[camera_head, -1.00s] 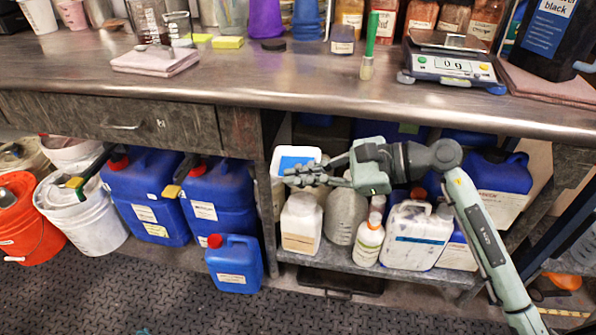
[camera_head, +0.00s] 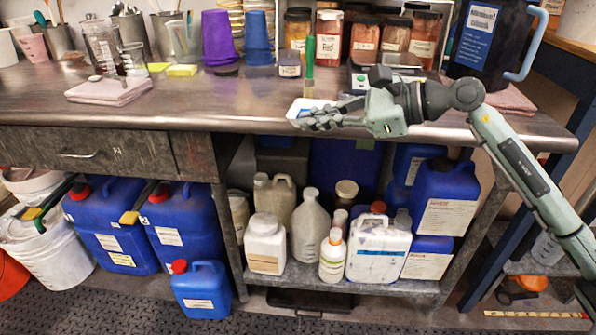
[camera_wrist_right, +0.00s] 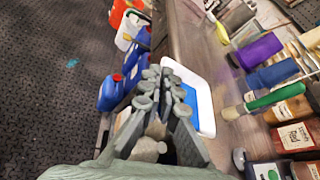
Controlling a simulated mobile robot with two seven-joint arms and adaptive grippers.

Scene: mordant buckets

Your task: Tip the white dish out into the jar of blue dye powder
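The white dish (camera_head: 304,106) has blue in it and is at my right gripper (camera_head: 318,121), over the front part of the bench. In the right wrist view the dish (camera_wrist_right: 205,108) lies just beyond the gripper's fingers (camera_wrist_right: 158,85), which are closed at its edge. They partly hide it. My left gripper is out of view.
A green-handled brush (camera_head: 309,62) stands upright near the small jar. A scale (camera_head: 360,78) is partly hidden behind my right arm. Purple (camera_head: 217,38) and blue (camera_head: 258,38) cups and several brown jars (camera_head: 365,38) line the back.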

